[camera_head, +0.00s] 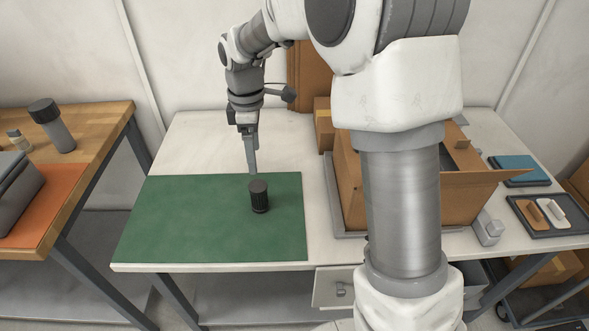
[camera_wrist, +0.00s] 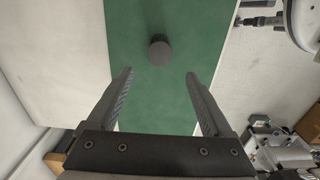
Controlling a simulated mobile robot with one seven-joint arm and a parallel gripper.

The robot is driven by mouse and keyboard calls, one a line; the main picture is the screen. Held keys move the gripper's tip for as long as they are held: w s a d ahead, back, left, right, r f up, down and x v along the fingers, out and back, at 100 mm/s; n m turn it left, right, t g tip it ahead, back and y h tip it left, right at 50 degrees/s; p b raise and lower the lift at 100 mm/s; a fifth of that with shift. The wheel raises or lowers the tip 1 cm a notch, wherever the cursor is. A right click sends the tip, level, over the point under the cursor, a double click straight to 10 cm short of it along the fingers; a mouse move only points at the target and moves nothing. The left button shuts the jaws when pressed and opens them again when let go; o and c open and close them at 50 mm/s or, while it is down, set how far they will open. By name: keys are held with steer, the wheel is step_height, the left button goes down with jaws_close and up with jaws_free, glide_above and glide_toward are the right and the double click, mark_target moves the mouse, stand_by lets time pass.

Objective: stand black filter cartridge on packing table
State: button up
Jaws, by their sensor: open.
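The black filter cartridge (camera_head: 259,197) stands upright on the green mat on the white packing table (camera_head: 190,140). It also shows in the wrist view (camera_wrist: 159,50), seen from above, ahead of the fingertips. My gripper (camera_head: 252,170) is above the mat, behind and slightly left of the cartridge in the head view. In the wrist view my gripper (camera_wrist: 160,75) has its two fingers wide apart with nothing between them, clear of the cartridge.
The green mat (camera_head: 165,215) is otherwise bare. An open cardboard box (camera_head: 460,195) stands right of it, partly hidden by my arm. A dark tray (camera_head: 550,213) with small parts lies at the far right. A wooden bench (camera_head: 95,120) with a grey-black cylinder (camera_head: 55,128) stands left.

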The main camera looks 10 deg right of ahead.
steer(key=s+d+r+m+t, duration=0.2)
steer(key=s+m, duration=0.3)
steer(key=s, duration=0.3)
steer(key=s+d+r+m+t, duration=0.1)
steer(key=s+d+r+m, duration=0.3)
steer(key=s, duration=0.4)
steer(key=s+d+r+m+t, duration=0.2)
steer(key=s+d+r+m, duration=0.2)
steer(key=s, duration=0.4)
steer(key=r+m, duration=0.1)
steer(key=m, duration=0.1)
steer(key=shift+s+m+t, duration=0.15)
steer(key=shift+m+t, duration=0.15)
steer(key=shift+m, duration=0.1)
steer(key=shift+r, duration=0.2)
step_height(320, 180, up, 5)
steer(key=p, duration=0.5)
steer(key=shift+r, duration=0.2)
